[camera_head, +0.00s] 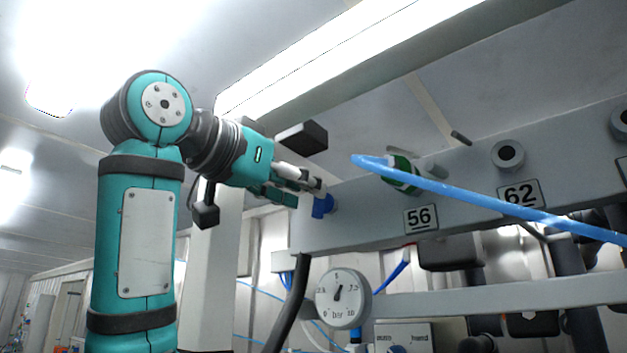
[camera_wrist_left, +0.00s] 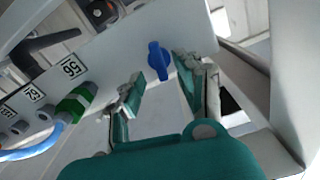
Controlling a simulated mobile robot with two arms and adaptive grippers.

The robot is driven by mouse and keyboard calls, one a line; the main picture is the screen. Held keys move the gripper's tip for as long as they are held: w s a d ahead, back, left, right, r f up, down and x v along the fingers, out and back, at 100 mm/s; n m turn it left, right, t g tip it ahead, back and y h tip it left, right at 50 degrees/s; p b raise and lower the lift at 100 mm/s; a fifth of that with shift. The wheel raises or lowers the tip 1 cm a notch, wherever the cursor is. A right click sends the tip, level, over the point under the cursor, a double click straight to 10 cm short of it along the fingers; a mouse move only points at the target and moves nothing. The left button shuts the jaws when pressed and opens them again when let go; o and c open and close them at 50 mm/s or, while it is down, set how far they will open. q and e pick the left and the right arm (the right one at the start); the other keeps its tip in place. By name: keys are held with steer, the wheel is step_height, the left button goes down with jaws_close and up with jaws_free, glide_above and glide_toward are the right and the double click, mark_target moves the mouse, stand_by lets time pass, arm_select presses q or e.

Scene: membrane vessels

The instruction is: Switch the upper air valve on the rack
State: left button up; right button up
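The upper air valve has a blue handle (camera_head: 323,207) at the left end of the grey rack beam (camera_head: 365,212). In the left wrist view the handle (camera_wrist_left: 158,60) stands between my two fingertips, a little beyond them. My left gripper (camera_head: 309,186) reaches in from the left and is close to the handle, partly covering it in the head view. In the left wrist view my left gripper (camera_wrist_left: 160,82) is open, with a clear gap between its fingers and nothing held. I cannot tell whether a finger touches the handle. My right gripper is not in view.
A green fitting (camera_head: 401,174) with a blue hose (camera_head: 480,199) sits right of the valve, above the "56" label (camera_head: 420,218). A "62" label (camera_head: 520,194) is farther right. A pressure gauge (camera_head: 341,298) and a dark hose (camera_head: 291,305) are below.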

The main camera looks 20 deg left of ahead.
mark_target(321, 202)
arm_select(q)
steer(key=p+x, duration=0.1)
steer(key=x, duration=0.2)
steer(key=shift+w+d, duration=0.1)
steer(key=c, duration=0.7)
jaws_close()
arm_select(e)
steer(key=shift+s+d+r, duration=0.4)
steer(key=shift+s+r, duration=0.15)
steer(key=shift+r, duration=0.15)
